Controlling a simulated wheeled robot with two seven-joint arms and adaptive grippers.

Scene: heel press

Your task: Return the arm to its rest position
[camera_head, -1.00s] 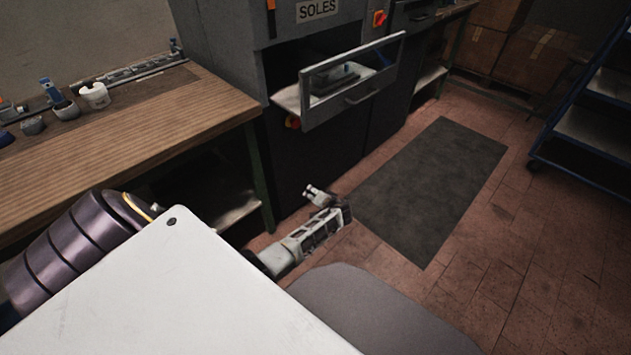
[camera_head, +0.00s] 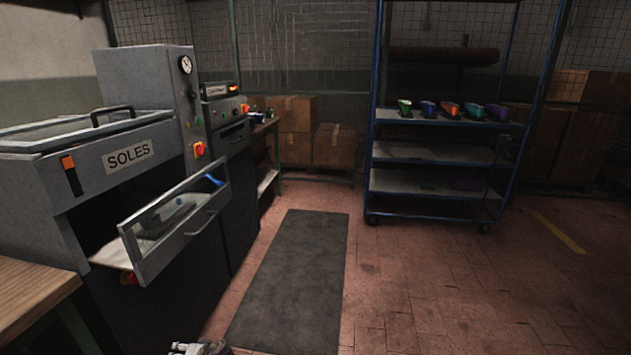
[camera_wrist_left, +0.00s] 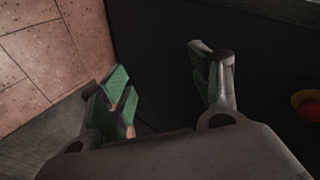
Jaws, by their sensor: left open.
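My left gripper (camera_wrist_left: 165,85) is open and empty in the left wrist view, its two green-padded fingers spread apart. Behind them are a dark panel and a strip of reddish tiled floor. In the head view only the tip of my left gripper (camera_head: 200,348) shows at the bottom edge, below the front of the press. The grey press (camera_head: 140,125) labelled SOLES stands at the left. Its drawer (camera_head: 190,225) is pulled out, with grey pieces and a blue part inside. The gripper is apart from the drawer. My right gripper is not in view.
A wooden bench (camera_head: 35,295) is at the lower left. A dark mat (camera_head: 295,280) lies on the floor before the press. A blue wheeled rack (camera_head: 435,185) with several coloured items stands behind, near cardboard boxes (camera_head: 335,145). The tiled floor at right is clear.

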